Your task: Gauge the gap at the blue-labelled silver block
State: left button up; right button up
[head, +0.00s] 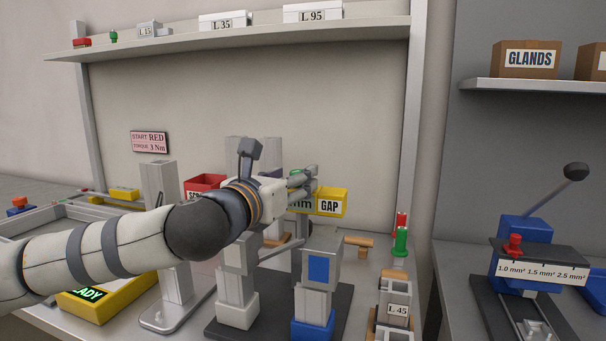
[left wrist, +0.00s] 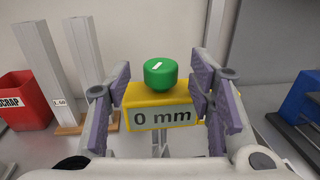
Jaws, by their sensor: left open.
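The silver block with the blue label (head: 318,268) stands upright on a blue foot at the front middle of the bench in the head view. A yellow block with a green knob (left wrist: 160,73) on top and a "0 mm" label (left wrist: 164,117) is in the left wrist view. My left gripper (head: 305,180) is open, its purple-padded fingers on either side of this yellow block. I cannot tell whether they touch it. My right gripper is not in view.
A red scrap bin (head: 205,184) is behind my arm. A grey block (head: 237,270) stands left of the blue-labelled one.

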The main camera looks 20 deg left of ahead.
aim_at(299, 171)
pick_arm(q)
jog(key=shift+w+d, duration=0.15)
jog(key=shift+w, duration=0.7)
jog(key=shift+w+d, duration=0.1)
jog(key=shift+w, duration=0.7)
jog(key=shift+c, duration=0.3)
